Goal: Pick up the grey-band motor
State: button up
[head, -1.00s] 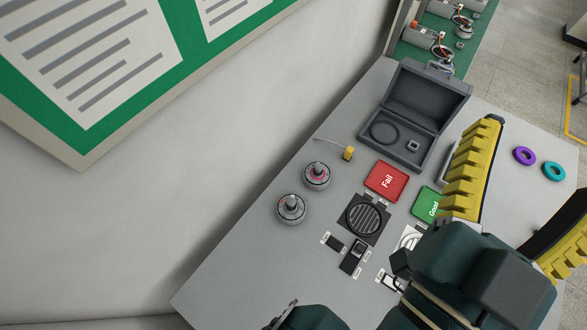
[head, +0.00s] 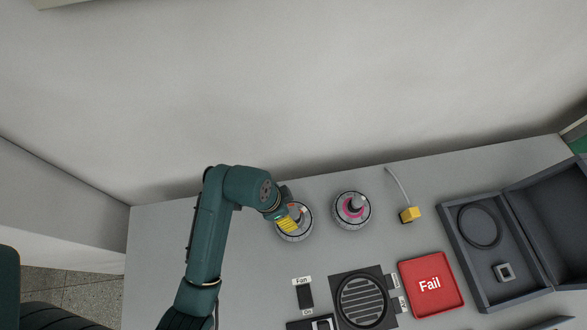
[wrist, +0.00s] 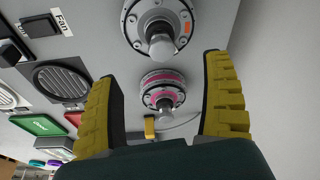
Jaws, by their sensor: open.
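The grey-band motor (head: 303,232) stands shaft up on the left part of the bench in the head view, partly covered by my gripper (head: 286,220). It shows at the top of the wrist view (wrist: 140,22), cut off by the edge, with an orange mark on its face. The pink-band motor (head: 352,212) stands just right of it and shows lower in the wrist view (wrist: 163,82). My gripper (wrist: 158,68) is open with yellow ribbed fingers spread and nothing held. In the head view it is over the grey-band motor; the height gap is unclear.
A yellow connector (head: 409,214) on a cable lies right of the motors. A red Fail tray (head: 432,311), a round black grille (head: 362,301) and a Fan switch (head: 305,296) are nearer the front. An open dark case (head: 459,252) is at right. A wall stands behind.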

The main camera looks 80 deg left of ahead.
aim_at(296, 215)
jog(key=b+x, duration=0.1)
jog(key=x, duration=1.1)
jog(key=shift+w+a+f+b, duration=0.15)
jog(key=shift+w+f+b, duration=0.1)
jog(key=shift+b, duration=0.15)
jog(key=c, duration=1.4)
jog(key=shift+o, duration=0.2)
jog(key=shift+r, duration=0.25)
